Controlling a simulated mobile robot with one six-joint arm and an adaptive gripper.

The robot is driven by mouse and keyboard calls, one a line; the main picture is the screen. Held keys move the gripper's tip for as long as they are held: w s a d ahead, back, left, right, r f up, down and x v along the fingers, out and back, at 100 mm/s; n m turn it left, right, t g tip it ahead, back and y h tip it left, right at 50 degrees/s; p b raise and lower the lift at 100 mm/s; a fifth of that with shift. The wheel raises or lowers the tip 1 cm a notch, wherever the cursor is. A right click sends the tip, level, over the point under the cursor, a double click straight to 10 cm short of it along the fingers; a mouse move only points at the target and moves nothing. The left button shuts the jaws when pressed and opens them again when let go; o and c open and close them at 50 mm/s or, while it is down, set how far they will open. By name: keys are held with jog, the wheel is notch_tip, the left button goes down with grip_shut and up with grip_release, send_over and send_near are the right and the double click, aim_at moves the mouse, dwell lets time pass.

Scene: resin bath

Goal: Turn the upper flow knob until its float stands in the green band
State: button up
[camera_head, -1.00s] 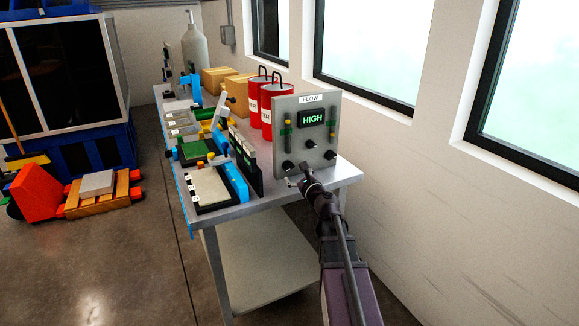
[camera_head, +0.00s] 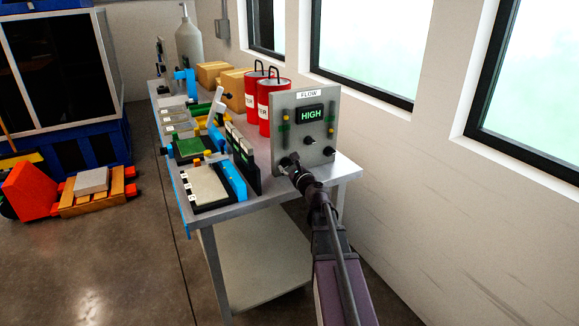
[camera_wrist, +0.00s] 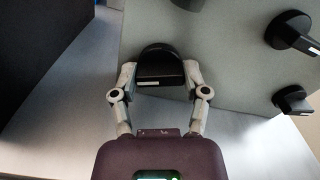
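The grey flow panel (camera_head: 304,101) stands upright at the table's near end, with a display (camera_head: 311,115) reading HIGH in green. A gauge tube (camera_head: 286,127) with green and yellow marks is at its left, another (camera_head: 331,127) at its right; the floats are too small to read surely. Black knobs sit below: one at the middle (camera_head: 310,141), one at the right (camera_head: 329,152). My gripper (camera_head: 289,164) is at the panel's lower left. In the wrist view its fingers (camera_wrist: 160,76) flank a black knob (camera_wrist: 160,66); whether they press on it is unclear.
Two more knobs, an upper one (camera_wrist: 288,30) and a lower one (camera_wrist: 291,100), lie to the right in the wrist view. Red canisters (camera_head: 268,101) stand behind the panel. Black upright plates (camera_head: 242,158) and a tray (camera_head: 207,187) are left of it. The wall is at right.

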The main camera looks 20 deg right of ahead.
jog(key=c, duration=0.3)
jog(key=shift+d, duration=0.25)
jog(key=shift+a, duration=0.25)
